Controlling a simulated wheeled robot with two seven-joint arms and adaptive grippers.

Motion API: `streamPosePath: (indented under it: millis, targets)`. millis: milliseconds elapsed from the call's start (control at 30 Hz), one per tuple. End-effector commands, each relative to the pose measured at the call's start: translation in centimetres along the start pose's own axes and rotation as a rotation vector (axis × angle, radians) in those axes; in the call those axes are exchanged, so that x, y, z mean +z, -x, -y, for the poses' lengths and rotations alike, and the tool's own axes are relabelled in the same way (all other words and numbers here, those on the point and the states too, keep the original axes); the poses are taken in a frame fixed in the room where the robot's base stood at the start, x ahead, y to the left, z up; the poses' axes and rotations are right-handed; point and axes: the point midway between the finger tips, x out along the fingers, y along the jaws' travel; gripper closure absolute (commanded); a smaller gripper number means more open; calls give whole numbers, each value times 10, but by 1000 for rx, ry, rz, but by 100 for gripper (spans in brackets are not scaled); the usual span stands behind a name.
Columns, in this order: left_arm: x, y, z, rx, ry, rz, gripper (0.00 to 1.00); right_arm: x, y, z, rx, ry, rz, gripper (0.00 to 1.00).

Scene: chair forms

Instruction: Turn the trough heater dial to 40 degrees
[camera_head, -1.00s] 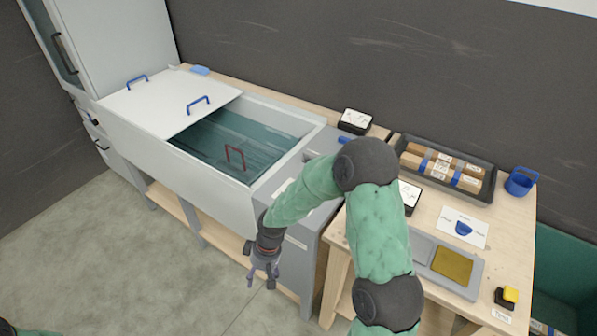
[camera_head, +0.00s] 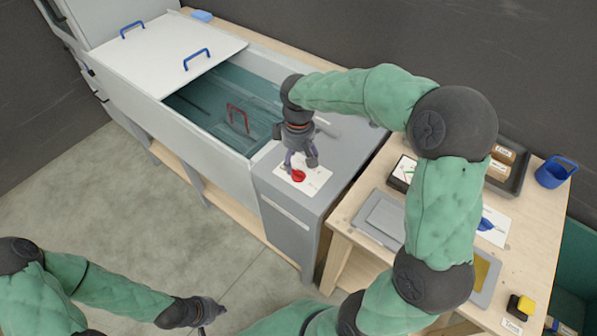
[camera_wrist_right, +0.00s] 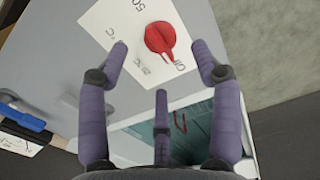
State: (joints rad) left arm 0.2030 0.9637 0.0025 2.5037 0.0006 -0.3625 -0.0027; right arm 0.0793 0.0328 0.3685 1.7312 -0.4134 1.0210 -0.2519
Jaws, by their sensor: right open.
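The red heater dial (camera_head: 298,176) sits on a white scale card (camera_head: 318,181) on top of the grey heater housing at the trough's near end. The right wrist view shows the dial (camera_wrist_right: 160,38) with its pointer slanting toward the lower right, and "50" printed at the card's top edge. The other scale marks are hard to read. My right gripper (camera_head: 302,160) points down just above the dial. Its purple fingers (camera_wrist_right: 160,65) are open, with the dial beyond their tips and not gripped. My left gripper (camera_head: 212,310) is low over the floor, its fingers too small to judge.
The trough (camera_head: 190,128) holds water, a dark red handle (camera_head: 237,117) and a partly covering white lid (camera_head: 160,55) with blue handles. A wooden table (camera_head: 345,222) at right carries trays, cards, a blue cup (camera_head: 556,172) and a yellow-black block (camera_head: 521,305). Open floor lies in front.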

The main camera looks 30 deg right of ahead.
Motion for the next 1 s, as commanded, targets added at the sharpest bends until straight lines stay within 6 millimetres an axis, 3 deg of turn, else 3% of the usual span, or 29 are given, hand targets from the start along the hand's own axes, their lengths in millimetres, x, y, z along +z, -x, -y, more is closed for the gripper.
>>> streamPosePath:
  millis: [100,300,733,767,933,1000]
  targets:
    - [0,-10,4,0,0,0,100,0,-25,0,-1,-1,1,35]
    - [-1,-18,6,0,0,0,100,0,-48,0,-1,-1,1,35]
    - [-1,-20,7,0,0,-1,100,0,-56,0,0,0,-1,35]
    - [-1,-20,7,0,0,-1,100,0,-56,0,0,0,-1,38]
    - [-1,-20,7,0,0,-1,100,0,-56,0,0,0,-1,86]
    - [-1,-20,7,0,0,-1,100,0,-56,0,0,0,-1,92]
